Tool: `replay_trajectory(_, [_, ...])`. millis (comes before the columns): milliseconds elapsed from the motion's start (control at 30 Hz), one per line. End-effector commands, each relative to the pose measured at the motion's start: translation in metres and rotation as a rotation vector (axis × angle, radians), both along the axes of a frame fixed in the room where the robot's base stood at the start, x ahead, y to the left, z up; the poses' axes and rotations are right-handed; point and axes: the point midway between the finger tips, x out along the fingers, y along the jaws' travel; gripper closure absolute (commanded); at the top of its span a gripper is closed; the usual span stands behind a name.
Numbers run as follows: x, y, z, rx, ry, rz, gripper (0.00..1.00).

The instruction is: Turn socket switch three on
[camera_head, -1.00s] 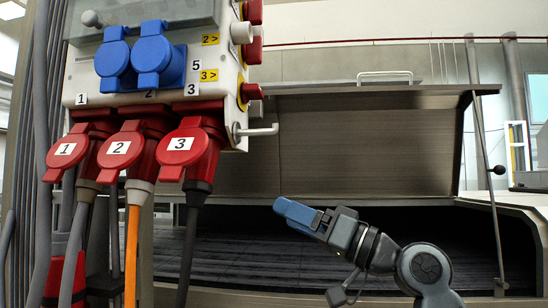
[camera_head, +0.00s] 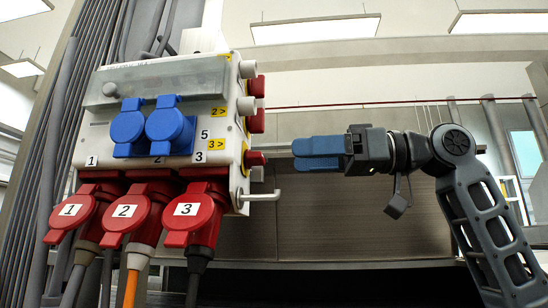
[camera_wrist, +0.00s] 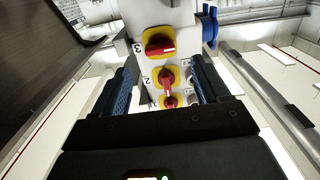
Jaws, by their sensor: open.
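A white socket box (camera_head: 200,115) carries red rotary switches on yellow plates along its right side. Switch three (camera_head: 253,158) is the lowest, beside the yellow "3" label (camera_head: 217,145). In the wrist view switch three (camera_wrist: 159,45) is uppermost, by a "3", its red handle lying crosswise with a white mark at its right end. Switch two (camera_wrist: 168,79) and another switch (camera_wrist: 169,101) show below it, handles more upright. My gripper (camera_head: 297,150) is open and empty, level with switch three and a short gap to its right. It also shows in the wrist view (camera_wrist: 164,68), its blue-padded fingers apart.
A metal hook-like bar (camera_head: 262,196) sticks out from the box just below switch three. Blue sockets (camera_head: 170,128) and red plugs with cables (camera_head: 190,215) are on the front. A brown metal hood (camera_head: 345,220) stands behind my gripper.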

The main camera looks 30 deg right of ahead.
Motion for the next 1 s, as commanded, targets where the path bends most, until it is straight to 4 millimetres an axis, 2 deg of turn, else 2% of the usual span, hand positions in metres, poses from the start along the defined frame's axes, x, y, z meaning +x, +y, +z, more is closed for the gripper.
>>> replay_trajectory(200, [0.020,0.029,0.000,0.000,0.000,0.001,0.26])
replay_trajectory(400, [0.033,0.045,0.000,0.001,0.000,-0.001,0.26])
replay_trajectory(767, [0.036,0.049,0.000,0.003,-0.001,-0.001,0.26])
replay_trajectory(1000, [0.036,0.049,0.000,0.003,-0.001,-0.001,0.48])
